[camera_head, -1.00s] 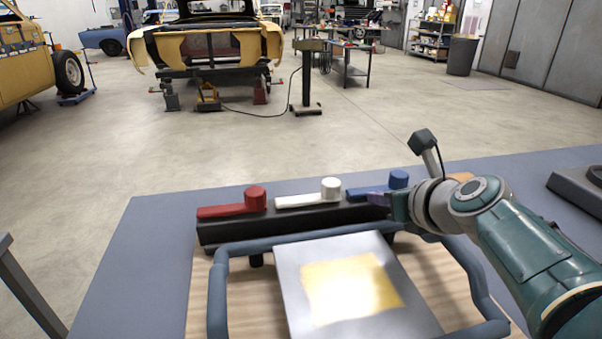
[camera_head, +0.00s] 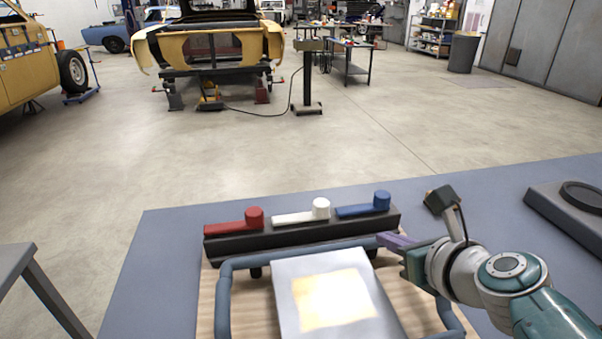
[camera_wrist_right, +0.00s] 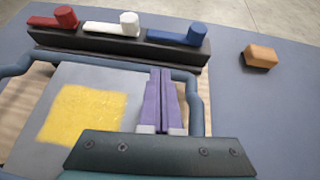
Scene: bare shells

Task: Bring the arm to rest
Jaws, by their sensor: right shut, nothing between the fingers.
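My right gripper (camera_head: 381,240) reaches in from the right in the head view, just right of the blue lever and in front of the black lever base. In the right wrist view its two purple fingers (camera_wrist_right: 160,100) are together with nothing between them. A black base (camera_head: 300,236) carries a red lever (camera_head: 232,223), a white lever (camera_head: 300,214) and a blue lever (camera_head: 362,207), all pointing left from their round knobs. The gripper appears apart from the blue lever. My left gripper is not in view.
A grey plate with a yellow patch (camera_head: 333,300) lies inside a blue-grey tubular frame (camera_head: 225,305) on a wooden board. An orange block (camera_wrist_right: 260,57) sits on the grey table at right. A dark fixture (camera_head: 570,205) stands at the table's right. Open floor lies beyond.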

